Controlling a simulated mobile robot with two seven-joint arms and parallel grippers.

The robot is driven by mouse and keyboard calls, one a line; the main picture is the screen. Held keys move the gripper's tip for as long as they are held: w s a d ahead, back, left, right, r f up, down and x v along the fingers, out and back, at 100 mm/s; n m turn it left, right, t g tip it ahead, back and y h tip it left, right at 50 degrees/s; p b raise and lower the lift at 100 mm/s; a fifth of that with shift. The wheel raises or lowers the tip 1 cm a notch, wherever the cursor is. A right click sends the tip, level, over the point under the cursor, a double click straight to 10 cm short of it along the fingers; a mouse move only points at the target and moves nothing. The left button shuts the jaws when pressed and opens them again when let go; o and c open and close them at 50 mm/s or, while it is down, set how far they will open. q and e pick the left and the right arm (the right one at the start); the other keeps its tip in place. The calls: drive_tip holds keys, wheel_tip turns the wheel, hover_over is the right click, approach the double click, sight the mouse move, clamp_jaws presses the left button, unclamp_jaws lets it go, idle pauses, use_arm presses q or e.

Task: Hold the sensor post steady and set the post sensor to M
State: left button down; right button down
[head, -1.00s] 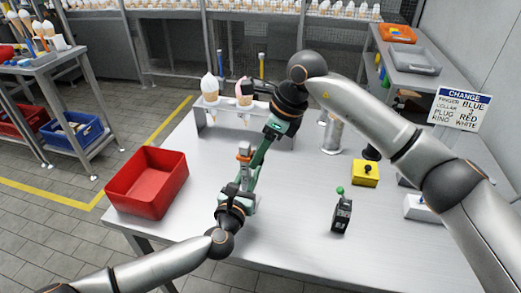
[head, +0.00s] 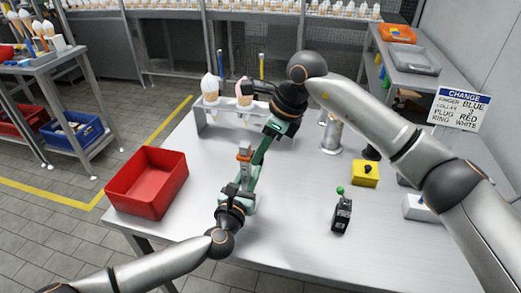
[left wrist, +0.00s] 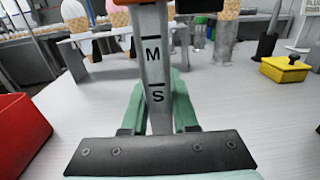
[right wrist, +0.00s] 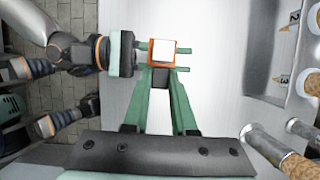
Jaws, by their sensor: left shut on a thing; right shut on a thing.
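The grey sensor post (left wrist: 155,70) stands upright, with M and S marks on its face in the left wrist view. My left gripper (head: 246,198) is shut on its lower part, with green fingers (left wrist: 157,118) either side of the post near and below the S. The orange post sensor (head: 244,156) is around the upper post. Its lower edge shows at the top of the left wrist view (left wrist: 128,2), above the M. My right gripper (head: 256,160) is shut on the sensor; the right wrist view shows the orange sensor (right wrist: 177,62) around a pale post top between the fingertips.
A red bin (head: 146,182) stands left on the table. A rack with cones (head: 212,100) is behind the post. A yellow box (head: 365,173), a black device with a green knob (head: 341,213) and a metal cylinder (head: 331,137) stand right. The front table middle is clear.

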drive_tip(key=shift+f, duration=0.1)
idle(0.8)
wheel_tip(320, 180, down, 2)
drive_tip(key=shift+f, duration=0.25)
drive_tip(key=c, duration=0.7)
unclamp_jaws()
drive_tip(key=shift+r, duration=0.1)
drive_tip(key=v, duration=1.2)
use_arm(q)
drive_tip(key=c, duration=0.6)
unclamp_jaws()
